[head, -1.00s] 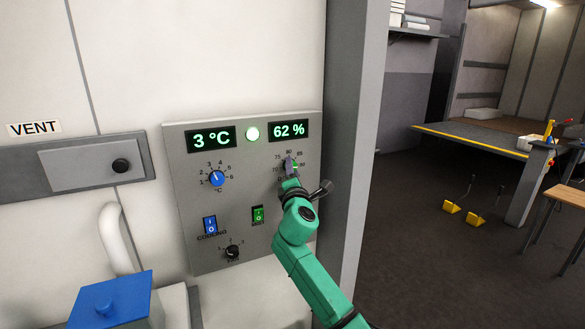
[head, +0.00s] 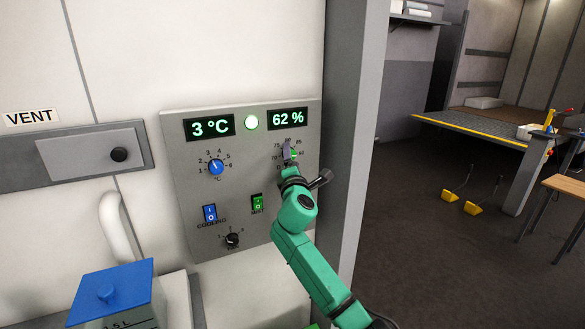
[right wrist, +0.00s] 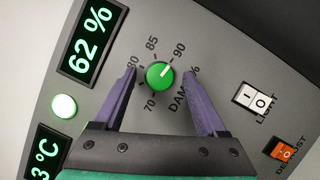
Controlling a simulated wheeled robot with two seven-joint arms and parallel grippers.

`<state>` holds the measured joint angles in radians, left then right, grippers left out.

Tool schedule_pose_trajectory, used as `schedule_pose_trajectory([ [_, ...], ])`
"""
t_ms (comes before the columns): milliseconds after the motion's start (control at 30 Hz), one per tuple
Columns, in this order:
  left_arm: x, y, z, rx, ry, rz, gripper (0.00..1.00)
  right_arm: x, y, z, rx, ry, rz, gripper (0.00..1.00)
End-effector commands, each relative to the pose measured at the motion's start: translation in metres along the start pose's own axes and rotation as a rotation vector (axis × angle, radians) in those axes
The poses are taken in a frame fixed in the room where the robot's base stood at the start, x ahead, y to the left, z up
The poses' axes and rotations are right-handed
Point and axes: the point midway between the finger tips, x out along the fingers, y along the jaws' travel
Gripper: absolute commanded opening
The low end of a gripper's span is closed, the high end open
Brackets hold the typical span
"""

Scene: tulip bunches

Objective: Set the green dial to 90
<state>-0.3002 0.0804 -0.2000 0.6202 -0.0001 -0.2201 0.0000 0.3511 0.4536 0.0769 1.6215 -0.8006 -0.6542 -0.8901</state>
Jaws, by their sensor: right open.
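The green dial (right wrist: 160,75) is on the grey control panel, with a printed scale around it that includes 70, 80, 85 and 90. In the right wrist view its white mark points toward the 90 side. My right gripper (right wrist: 159,73) is open, with one purple finger on each side of the dial and visible gaps between. In the head view the right gripper (head: 289,153) is at the panel's upper right and partly hides the dial (head: 295,154). The display (head: 287,118) above reads 62 %. My left gripper is not in view.
On the same panel (head: 185,150) are a blue dial (head: 216,167), a blue switch (head: 210,213), a green switch (head: 257,203) and a black knob (head: 232,240). A grey post (head: 350,150) stands just right of the panel. A blue-lidded container (head: 110,285) is lower left.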

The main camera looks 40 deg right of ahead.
Motion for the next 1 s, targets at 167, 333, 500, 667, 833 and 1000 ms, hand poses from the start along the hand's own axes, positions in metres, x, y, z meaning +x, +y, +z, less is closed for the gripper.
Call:
schedule_pose_trajectory([
  [167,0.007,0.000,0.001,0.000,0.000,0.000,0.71,-0.025,-0.003,-0.001,0.000,0.002,0.001,0.74],
  [333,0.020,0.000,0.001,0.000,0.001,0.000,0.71,-0.070,-0.005,-0.003,0.002,0.004,-0.001,0.74],
  [500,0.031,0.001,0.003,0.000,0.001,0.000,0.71,-0.114,-0.005,-0.002,0.002,0.003,-0.002,0.74],
  [667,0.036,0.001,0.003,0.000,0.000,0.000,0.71,-0.138,-0.003,-0.001,0.001,0.002,-0.002,0.74],
  [833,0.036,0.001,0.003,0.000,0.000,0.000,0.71,-0.143,-0.001,0.000,0.000,0.001,-0.002,0.74],
  [1000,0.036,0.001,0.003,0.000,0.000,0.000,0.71,-0.143,-0.001,0.000,0.001,0.001,-0.002,0.74],
])
